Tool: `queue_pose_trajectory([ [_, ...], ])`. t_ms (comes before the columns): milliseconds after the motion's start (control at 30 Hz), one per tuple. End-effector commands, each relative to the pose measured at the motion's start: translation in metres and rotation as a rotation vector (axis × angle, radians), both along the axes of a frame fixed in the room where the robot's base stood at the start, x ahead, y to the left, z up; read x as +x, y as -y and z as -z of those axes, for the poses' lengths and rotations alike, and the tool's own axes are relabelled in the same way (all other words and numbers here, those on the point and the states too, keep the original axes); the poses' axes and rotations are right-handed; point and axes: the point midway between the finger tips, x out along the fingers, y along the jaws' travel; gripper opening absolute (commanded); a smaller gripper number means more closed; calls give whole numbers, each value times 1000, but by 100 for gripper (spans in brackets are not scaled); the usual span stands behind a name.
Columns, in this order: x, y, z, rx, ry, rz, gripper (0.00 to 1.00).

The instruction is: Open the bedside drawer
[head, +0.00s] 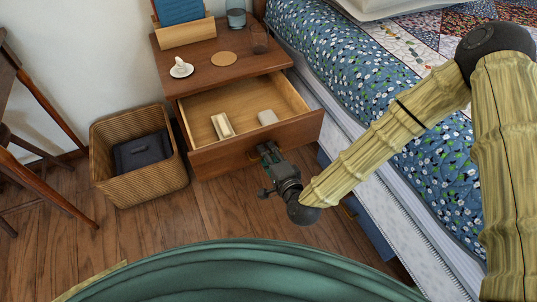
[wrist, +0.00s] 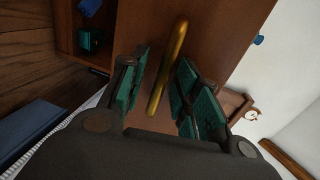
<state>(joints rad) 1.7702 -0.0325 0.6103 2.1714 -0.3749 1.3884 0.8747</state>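The bedside drawer (head: 203,162) is pulled well out of the wooden nightstand (head: 188,66). Inside it lie a cream block-like item (head: 222,125) and a small pale item (head: 267,117). My gripper (head: 268,152) is at the middle of the drawer front, reaching in from the front. In the wrist view, the brass bar handle (wrist: 168,65) runs between the two fingers of my gripper (wrist: 160,90). The fingers stand apart, with a visible gap on the handle's left side. The handle is close to the right finger; I cannot tell whether they touch.
A wicker basket (head: 135,178) with a dark folded item stands left of the nightstand. The bed (head: 350,80) is close on the right. Wooden floor (head: 225,215) lies in front.

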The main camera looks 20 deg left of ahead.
Motion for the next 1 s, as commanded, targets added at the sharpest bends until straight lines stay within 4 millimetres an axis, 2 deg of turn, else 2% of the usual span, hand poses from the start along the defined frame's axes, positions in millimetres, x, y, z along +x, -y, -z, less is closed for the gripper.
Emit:
queue_pose_trajectory([
  [267,-14,15,-4,-1,-3,0,32],
  [700,-66,69,-20,0,-3,2,32],
  [1000,-82,84,-25,1,-1,1,32],
])
